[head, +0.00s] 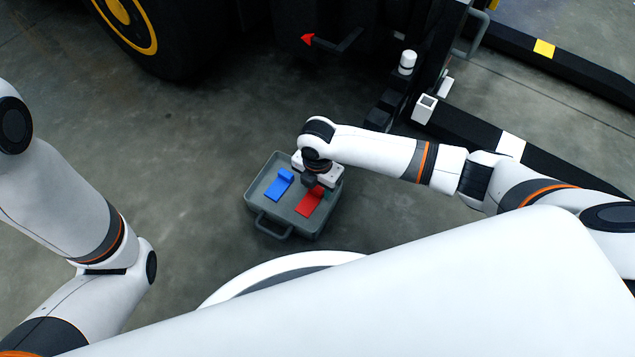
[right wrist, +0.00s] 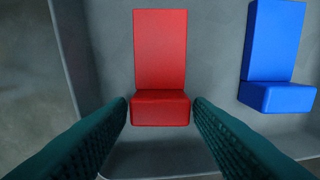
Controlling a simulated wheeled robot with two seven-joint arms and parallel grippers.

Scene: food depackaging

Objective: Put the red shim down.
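The red shim (head: 310,202) lies in the grey case, on its right side. In the right wrist view the red shim (right wrist: 160,55) has a long flat part and a raised block at its near end. My right gripper (head: 312,183) is over the case. In the wrist view its two dark green fingers (right wrist: 160,108) stand on either side of the raised block, with a thin gap showing at each side. The gripper looks open around the shim. My left gripper is out of view; only the left arm shows.
A blue shim (head: 280,186) lies in the grey case (head: 252,196) left of the red one; it shows at right in the wrist view (right wrist: 270,50). The case has a handle at the front. A large wheel (head: 150,40) and dark forks (head: 465,128) stand behind. Bare floor surrounds the case.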

